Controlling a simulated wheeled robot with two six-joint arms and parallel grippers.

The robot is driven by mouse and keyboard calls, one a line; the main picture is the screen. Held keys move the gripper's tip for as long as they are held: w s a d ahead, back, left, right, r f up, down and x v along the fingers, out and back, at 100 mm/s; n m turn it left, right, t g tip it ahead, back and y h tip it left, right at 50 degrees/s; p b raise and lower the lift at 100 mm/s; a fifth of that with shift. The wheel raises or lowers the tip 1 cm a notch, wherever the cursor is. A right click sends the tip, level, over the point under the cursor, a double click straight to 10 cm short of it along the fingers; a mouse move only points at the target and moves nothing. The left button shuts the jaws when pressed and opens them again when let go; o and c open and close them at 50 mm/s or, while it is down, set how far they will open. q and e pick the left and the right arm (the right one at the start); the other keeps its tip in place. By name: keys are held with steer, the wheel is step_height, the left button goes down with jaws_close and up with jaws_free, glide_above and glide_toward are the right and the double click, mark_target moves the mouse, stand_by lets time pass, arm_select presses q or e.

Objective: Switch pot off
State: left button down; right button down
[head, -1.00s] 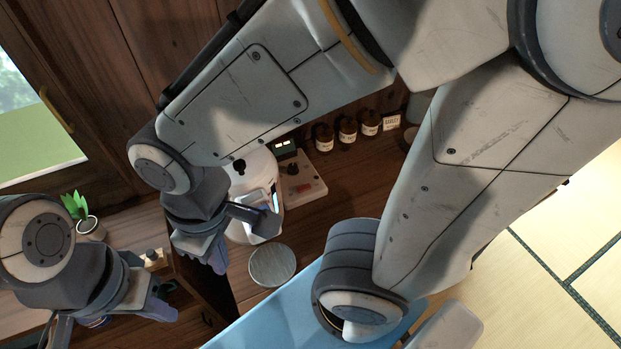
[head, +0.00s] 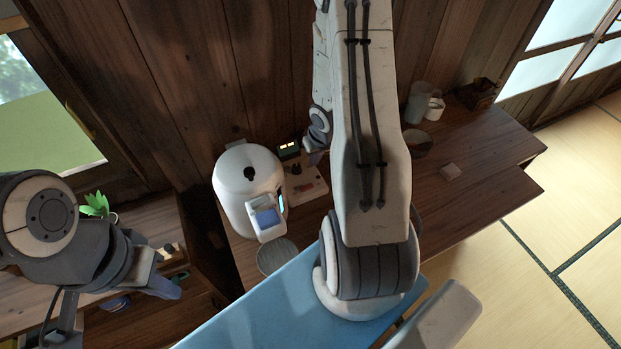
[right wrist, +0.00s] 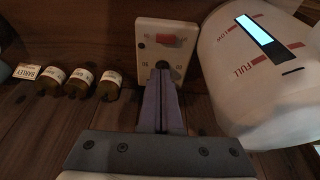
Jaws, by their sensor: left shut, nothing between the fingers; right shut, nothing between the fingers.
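The white pot (head: 240,188) stands on the wooden counter, with a lit level strip on its front. It also shows at the right of the right wrist view (right wrist: 270,90). Beside it is a pale switch panel (head: 312,192) with a red switch and a dark knob; the red switch (right wrist: 167,39) shows in the right wrist view. My right gripper (right wrist: 162,72) is shut and empty, its fingertips over the lower part of the panel; contact cannot be told. In the head view my right arm partly hides it. My left gripper (head: 170,288) is shut and empty at the lower left.
Several labelled brown jars (right wrist: 80,82) stand beside the panel. A round grey coaster (head: 277,257) lies before the pot. A small box with lit digits (head: 289,149) stands behind the panel. Mugs (head: 434,108) stand at the counter's back right. A potted plant (head: 97,206) is at left.

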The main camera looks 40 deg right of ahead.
steer(key=b, duration=0.2)
glide_above(309, 185)
steer(key=f, duration=0.7)
steer(key=s+f, duration=0.1)
steer(key=f, duration=0.3)
steer(key=shift+a+f, duration=0.1)
steer(key=shift+f, duration=1.15)
steer(key=shift+f, duration=0.1)
